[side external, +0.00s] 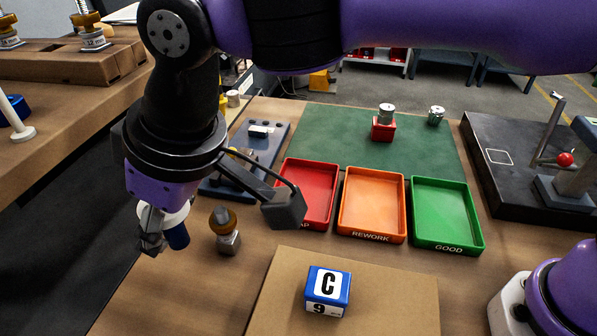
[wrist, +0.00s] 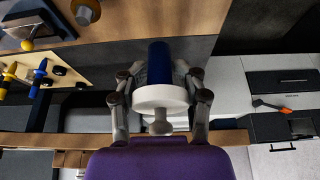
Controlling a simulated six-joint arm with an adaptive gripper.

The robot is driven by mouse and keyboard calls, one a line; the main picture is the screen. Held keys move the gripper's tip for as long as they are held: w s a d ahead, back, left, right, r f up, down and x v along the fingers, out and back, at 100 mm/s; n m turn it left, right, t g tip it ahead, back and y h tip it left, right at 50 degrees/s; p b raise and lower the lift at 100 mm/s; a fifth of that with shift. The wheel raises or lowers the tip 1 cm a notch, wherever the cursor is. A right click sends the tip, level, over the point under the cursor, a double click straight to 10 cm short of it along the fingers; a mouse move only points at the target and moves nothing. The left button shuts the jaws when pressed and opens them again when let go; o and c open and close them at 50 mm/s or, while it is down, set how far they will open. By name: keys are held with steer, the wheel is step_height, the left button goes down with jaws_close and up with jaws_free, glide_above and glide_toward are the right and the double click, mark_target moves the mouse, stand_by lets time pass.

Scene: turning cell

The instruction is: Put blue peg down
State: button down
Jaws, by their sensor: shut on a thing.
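The blue peg (wrist: 158,62) has a wide white collar with a small knob on it. In the wrist view my gripper (wrist: 160,80) is shut on it, with a finger on each side. In the side external view my gripper (side external: 163,238) is at the left, near the left edge of the wooden bench, and the peg's blue end (side external: 178,237) points down. Fingers and wrist hide part of the peg there. It appears held in the air; its height above the bench is hard to tell.
A brass-topped metal part (side external: 226,232) stands close to the right of my gripper. Red (side external: 322,222), orange (side external: 372,238) and green (side external: 447,244) trays lie beyond. A blue-white block (side external: 328,290) is on a brown board (side external: 395,310). Bare wood shows at front left.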

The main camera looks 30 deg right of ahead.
steer(key=w+d+m+t+h, duration=0.1)
steer(key=w+d+m, duration=0.3)
steer(key=w+d, duration=0.8)
steer(key=m+h, duration=0.2)
steer(key=m, duration=0.3)
glide_above(334, 142)
steer(key=s, duration=0.2)
steer(key=f, duration=1.1)
steer(key=shift+a+f, duration=0.3)
steer(key=shift+a, duration=0.1)
steer(key=shift+w+d+f, duration=0.3)
steer(key=shift+d+f, duration=0.1)
steer(key=shift+f, duration=1.85)
steer(key=shift+c, duration=1.6)
jaws_free()
steer(key=shift+f, duration=0.15)
